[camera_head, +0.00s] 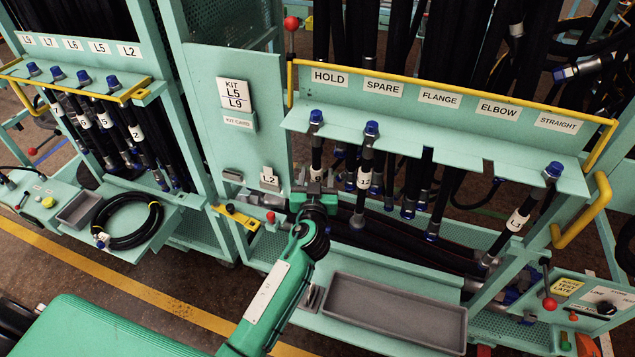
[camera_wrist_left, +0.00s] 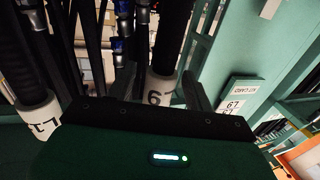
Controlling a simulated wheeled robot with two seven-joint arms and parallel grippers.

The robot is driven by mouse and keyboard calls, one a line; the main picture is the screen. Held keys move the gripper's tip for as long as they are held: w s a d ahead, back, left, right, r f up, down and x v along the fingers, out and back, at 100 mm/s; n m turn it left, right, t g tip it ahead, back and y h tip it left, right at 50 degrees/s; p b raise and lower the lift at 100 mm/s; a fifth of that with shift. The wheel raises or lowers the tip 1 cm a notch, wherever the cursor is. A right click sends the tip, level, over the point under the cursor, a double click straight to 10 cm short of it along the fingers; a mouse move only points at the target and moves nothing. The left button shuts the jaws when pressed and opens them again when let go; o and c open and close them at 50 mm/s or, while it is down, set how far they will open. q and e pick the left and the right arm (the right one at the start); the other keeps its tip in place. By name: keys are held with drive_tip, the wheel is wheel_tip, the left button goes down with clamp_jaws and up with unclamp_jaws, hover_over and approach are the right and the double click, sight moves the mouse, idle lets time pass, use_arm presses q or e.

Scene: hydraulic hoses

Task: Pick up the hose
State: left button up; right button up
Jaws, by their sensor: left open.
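My left gripper (camera_head: 316,185) is open at the lower part of the black hose (camera_head: 317,155) hanging under the HOLD label. The hose has a blue cap on top and a white band, partly hidden by the gripper. In the left wrist view, a black hose (camera_wrist_left: 174,40) with a white marked band stands between the two open fingers (camera_wrist_left: 160,88). I cannot tell whether the fingers touch it. Another hose (camera_head: 367,160) hangs under SPARE. It seems to be the banded hose (camera_wrist_left: 38,115) at the left of the wrist view. My right gripper is not in view.
A hose (camera_head: 522,215) hangs under STRAIGHT. A yellow rail (camera_head: 450,85) runs above the hook shelf (camera_head: 430,140). A kit panel (camera_head: 205,130) stands left of my gripper. An empty grey tray (camera_head: 395,312) lies below. A coiled hose (camera_head: 128,240) rests on the left shelf.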

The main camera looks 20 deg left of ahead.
use_arm(q)
clamp_jaws()
drive_tip(key=shift+r, duration=0.1)
idle(0.3)
drive_tip(key=shift+r+b, duration=0.15)
drive_tip(key=shift+b, duration=0.35)
drive_tip(key=a+b+v, duration=0.2)
drive_tip(key=b+v, duration=0.1)
drive_tip(key=v, duration=0.5)
drive_tip(key=s+a+b+v, duration=0.1)
drive_tip(key=a+b+v, duration=0.1)
drive_tip(key=v, duration=0.7)
drive_tip(key=shift+s+a+r+b, duration=0.2)
drive_tip(key=shift+s+b, duration=0.05)
drive_tip(key=shift+b, duration=0.3)
